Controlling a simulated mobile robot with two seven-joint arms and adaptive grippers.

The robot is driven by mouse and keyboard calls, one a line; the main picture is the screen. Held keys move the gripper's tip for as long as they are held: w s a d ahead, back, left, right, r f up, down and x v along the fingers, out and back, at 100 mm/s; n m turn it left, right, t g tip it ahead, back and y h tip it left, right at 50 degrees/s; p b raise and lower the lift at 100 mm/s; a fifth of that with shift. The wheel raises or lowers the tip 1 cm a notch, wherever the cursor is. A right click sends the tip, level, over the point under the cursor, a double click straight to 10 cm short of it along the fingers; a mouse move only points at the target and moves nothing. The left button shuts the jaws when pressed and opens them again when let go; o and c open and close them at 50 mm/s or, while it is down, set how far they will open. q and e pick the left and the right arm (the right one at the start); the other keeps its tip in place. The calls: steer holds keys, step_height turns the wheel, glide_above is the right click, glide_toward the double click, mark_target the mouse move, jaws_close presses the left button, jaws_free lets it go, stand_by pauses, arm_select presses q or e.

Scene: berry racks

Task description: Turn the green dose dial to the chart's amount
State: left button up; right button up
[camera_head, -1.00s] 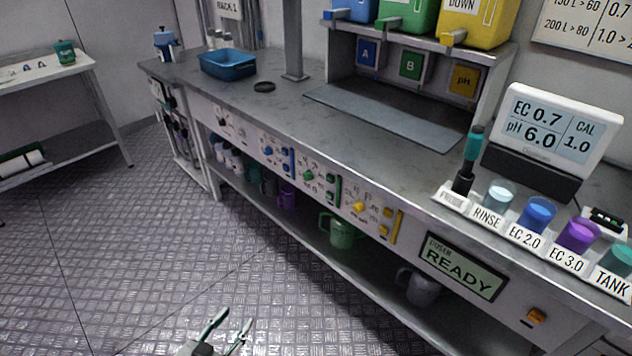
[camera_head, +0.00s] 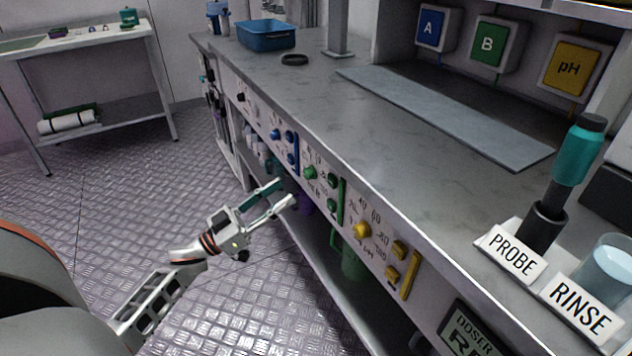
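The green dose dial (camera_head: 310,172) is a round knob on the bench's front panel, between the blue dial (camera_head: 276,134) and the yellow dial (camera_head: 362,230). Green buttons and a green strip (camera_head: 340,198) are to its right. Its exact setting is too small to read. My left gripper (camera_head: 286,192) is open and empty, its two fingers apart and pointing toward the panel. In the picture its tips are just left of and below the green dial, apart from it. My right gripper is not in view. The chart is not in view now.
The bench top (camera_head: 420,165) overhangs the panel. A lower shelf with mugs, including a green mug (camera_head: 352,262), is under it. The probe (camera_head: 560,180) and rinse cup (camera_head: 607,270) stand at the right. A blue tray (camera_head: 267,35) sits at the back. The floor at left is clear.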

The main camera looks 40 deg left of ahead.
mark_target(305, 176)
arm_select(q)
steer(key=x, duration=0.6)
steer(key=shift+w+r, duration=0.2)
jaws_close()
